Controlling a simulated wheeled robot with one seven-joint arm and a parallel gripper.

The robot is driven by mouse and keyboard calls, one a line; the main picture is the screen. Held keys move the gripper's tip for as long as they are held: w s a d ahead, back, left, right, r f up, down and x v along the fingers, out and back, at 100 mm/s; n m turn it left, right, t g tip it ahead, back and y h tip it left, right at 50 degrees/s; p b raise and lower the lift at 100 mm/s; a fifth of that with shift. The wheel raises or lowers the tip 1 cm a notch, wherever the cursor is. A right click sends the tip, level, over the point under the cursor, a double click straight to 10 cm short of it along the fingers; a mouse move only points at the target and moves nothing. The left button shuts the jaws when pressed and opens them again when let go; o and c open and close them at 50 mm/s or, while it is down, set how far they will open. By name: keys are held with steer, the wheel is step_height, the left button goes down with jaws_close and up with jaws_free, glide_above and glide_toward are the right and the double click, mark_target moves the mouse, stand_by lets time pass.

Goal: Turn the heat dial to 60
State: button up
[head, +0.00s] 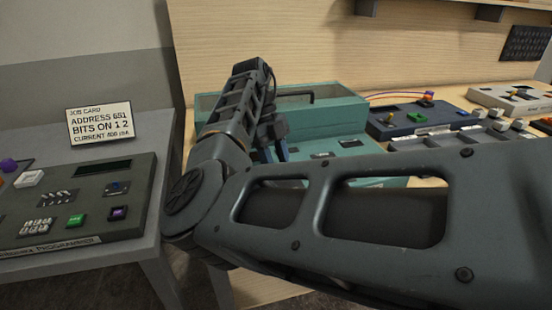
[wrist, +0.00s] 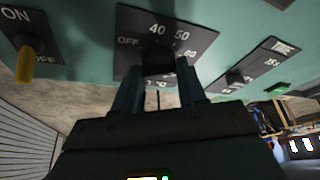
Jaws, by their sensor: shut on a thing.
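The heat dial (wrist: 158,58) is a dark knob on a black plate marked OFF, 40 and 50, with further marks partly covered. In the wrist view my gripper (wrist: 160,73) has its two fingers on either side of the knob, shut on it. I cannot tell which number the dial points to, as the fingers and shadow hide its pointer. In the head view my gripper (head: 276,145) is down at the teal console (head: 340,117), and my arm covers much of that console.
In the head view a grey programmer console (head: 130,205) with a job card (head: 100,124) stands left. A dark blue box (head: 405,118) stands right.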

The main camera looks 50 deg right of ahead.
steer(key=shift+m, duration=0.6)
steer(key=shift+y, duration=0.3)
steer(key=o, duration=1.1)
steer(key=shift+c, duration=0.2)
steer(key=v, duration=0.7)
steer(key=shift+r, duration=0.4)
